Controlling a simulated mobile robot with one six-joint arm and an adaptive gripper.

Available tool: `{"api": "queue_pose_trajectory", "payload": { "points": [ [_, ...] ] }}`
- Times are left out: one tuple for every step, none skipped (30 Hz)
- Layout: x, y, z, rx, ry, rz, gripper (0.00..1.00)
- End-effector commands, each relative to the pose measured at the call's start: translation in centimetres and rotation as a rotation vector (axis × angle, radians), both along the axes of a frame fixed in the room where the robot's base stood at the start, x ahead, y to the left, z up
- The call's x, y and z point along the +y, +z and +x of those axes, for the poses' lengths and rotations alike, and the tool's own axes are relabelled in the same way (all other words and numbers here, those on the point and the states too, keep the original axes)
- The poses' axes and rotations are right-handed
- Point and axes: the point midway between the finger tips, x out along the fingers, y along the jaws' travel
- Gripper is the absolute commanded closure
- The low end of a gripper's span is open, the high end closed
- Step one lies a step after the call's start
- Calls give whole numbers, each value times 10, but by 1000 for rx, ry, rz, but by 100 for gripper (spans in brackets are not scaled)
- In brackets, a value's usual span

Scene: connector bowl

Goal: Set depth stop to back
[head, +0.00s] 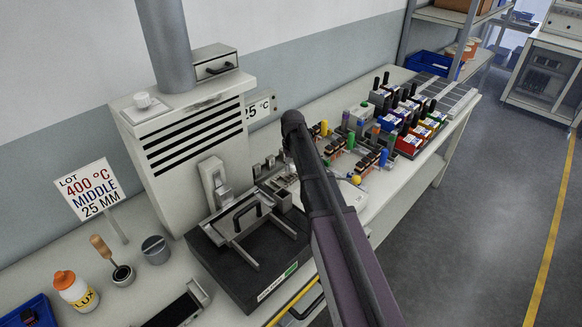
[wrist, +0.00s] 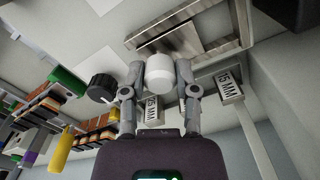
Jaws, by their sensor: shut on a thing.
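In the wrist view my gripper (wrist: 159,78) has its two fingers closed on the sides of a short white cylindrical knob (wrist: 160,70), which I take to be the depth stop's knob. A small plate marked in MM (wrist: 153,108) shows between the fingers, partly hidden. A second MM plate (wrist: 230,86) stands on a post to the right. I cannot tell which stop position the knob is at. In the head view my arm covers the gripper and the knob.
A black dial (wrist: 102,88) is left of the fingers, and a metal frame (wrist: 190,32) lies beyond them. In the head view, a black block with a handled metal frame (head: 245,265) stands left of my arm, with coloured bins (head: 410,143) at right. A sign (head: 88,190) reads "LOT 400 °C MIDDLE 25 MM".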

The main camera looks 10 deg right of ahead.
Motion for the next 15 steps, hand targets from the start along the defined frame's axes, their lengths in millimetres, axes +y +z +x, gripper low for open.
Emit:
{"api": "queue_pose_trajectory", "payload": {
  "points": [
    [-3,0,3,-6,-3,-6,100],
    [-3,0,3,-6,-4,-7,58],
    [-4,0,3,-6,-4,-7,46],
    [-4,0,3,-6,-4,-7,37],
    [-3,0,3,-6,-4,-7,28],
    [-3,0,3,-6,-4,-6,26],
    [-3,0,3,-6,-4,-6,26],
    [-3,0,2,-6,-4,-6,26],
    [-3,0,2,-5,-3,-5,26],
    [-3,0,2,-5,-3,-5,26],
    [-3,0,2,-5,-3,-5,26],
    [-3,0,2,-5,-3,-4,26],
    [-2,0,2,-5,-3,-4,26],
    [-3,0,2,-5,-3,-4,26],
    [-2,0,2,-5,-3,-4,26]
  ]
}}
